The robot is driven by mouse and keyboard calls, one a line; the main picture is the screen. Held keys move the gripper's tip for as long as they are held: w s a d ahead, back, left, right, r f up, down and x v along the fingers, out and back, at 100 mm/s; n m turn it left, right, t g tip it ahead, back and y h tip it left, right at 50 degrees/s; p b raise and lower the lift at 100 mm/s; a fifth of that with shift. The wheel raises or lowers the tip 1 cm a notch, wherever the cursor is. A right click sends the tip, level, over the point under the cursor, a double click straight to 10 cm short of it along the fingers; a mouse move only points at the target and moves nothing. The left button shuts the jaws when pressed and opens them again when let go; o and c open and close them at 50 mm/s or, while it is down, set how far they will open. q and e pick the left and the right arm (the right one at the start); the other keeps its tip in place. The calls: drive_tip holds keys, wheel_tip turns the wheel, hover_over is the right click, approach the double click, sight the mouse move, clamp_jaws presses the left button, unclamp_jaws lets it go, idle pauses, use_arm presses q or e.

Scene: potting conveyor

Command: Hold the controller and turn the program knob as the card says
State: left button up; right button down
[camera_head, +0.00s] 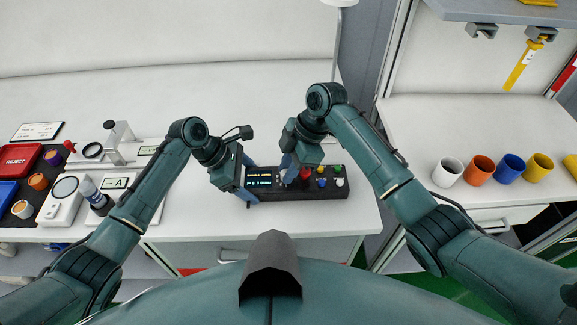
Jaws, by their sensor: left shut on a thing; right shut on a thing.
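The controller (325,193) is a dark box lying near the front edge of the white table, with a small lit screen (260,180) and several coloured buttons on its right part. My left gripper (246,184) is shut on its left end. My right gripper (290,171) is over the middle of the controller, shut on a knob that its fingers mostly hide. A dark red round part (305,173) shows just beside those fingers. A white card (37,131) with print too small to read stands at the far left.
At the left are a red REJECT tray (19,159), a blue tray (7,193), small pots and a white device (61,203). White, orange, blue and yellow cups (510,168) stand on the right table. The table behind the controller is clear.

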drive_tip(key=shift+m, duration=0.3)
drive_tip(key=m+t, duration=0.2)
drive_tip(key=m, duration=0.2)
drive_tip(key=shift+s+m, duration=0.15)
drive_tip(key=shift+m, duration=0.15)
drive_tip(key=m+t, duration=0.1)
drive_tip(key=m, duration=0.3)
drive_tip(key=shift+s+m+t+h, duration=0.15)
drive_tip(key=shift+m+t+h, duration=0.15)
drive_tip(key=shift+t+h, duration=0.1)
drive_tip(key=m, duration=0.2)
drive_tip(key=m+t+h, duration=0.1)
drive_tip(key=m, duration=0.2)
drive_tip(key=shift+s+a, duration=0.1)
drive_tip(key=shift+a, duration=0.1)
drive_tip(key=shift+a+m+t+h, duration=0.15)
drive_tip(key=shift+m+h, duration=0.4)
drive_tip(key=shift+m, duration=0.7)
drive_tip(key=shift+d+m+t+h, duration=0.1)
drive_tip(key=shift+m+t+h, duration=0.3)
drive_tip(key=shift+m, duration=0.85)
